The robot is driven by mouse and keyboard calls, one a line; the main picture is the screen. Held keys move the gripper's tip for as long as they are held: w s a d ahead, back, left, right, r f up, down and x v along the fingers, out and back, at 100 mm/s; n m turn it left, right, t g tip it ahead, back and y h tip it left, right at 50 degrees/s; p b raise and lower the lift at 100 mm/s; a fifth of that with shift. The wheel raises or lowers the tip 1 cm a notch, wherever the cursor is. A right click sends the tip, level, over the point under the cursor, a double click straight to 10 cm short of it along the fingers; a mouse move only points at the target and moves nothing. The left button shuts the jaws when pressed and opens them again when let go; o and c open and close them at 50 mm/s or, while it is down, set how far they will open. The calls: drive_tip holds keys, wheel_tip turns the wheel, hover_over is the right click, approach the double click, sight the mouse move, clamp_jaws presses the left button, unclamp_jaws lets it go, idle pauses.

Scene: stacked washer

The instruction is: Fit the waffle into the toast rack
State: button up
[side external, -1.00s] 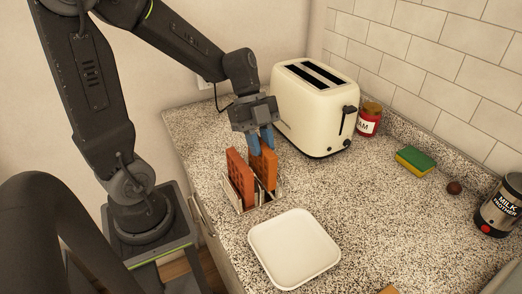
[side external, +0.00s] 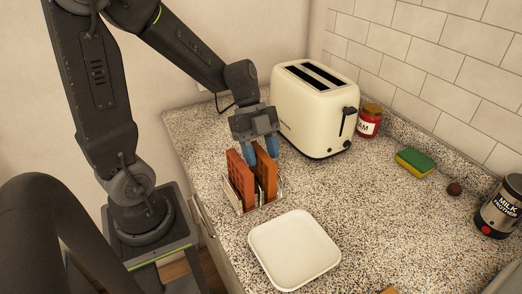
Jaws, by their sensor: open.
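Two orange-brown waffles stand upright in the metal wire toast rack (side external: 272,202) on the counter. The left waffle (side external: 240,180) and the right waffle (side external: 266,177) are side by side with a gap between them. My gripper (side external: 261,154) is just above the rack, at the top of the right waffle. Its blue fingers are spread apart, one to each side of that waffle's top edge. Whether a finger still touches it cannot be told. The lower parts of the waffles are partly hidden by each other and the rack wires.
A cream toaster (side external: 315,107) stands close behind the rack. An empty white plate (side external: 294,248) lies in front. A jam jar (side external: 369,120), a sponge (side external: 416,162), a small brown ball (side external: 454,189) and a milk frother can (side external: 500,207) stand to the right. The middle right counter is clear.

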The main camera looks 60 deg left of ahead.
drive_tip(key=shift+r, duration=0.15)
drive_tip(key=v, duration=1.1)
drive_tip(key=s+d+n+t+y, duration=0.5)
drive_tip(key=s+d+n+y, duration=0.1)
drive_tip(key=n, duration=1.2)
drive_tip(key=shift+s+d+r+t, duration=0.3)
drive_tip(key=shift+s+d+r, duration=0.1)
drive_tip(key=shift+s+d, duration=0.45)
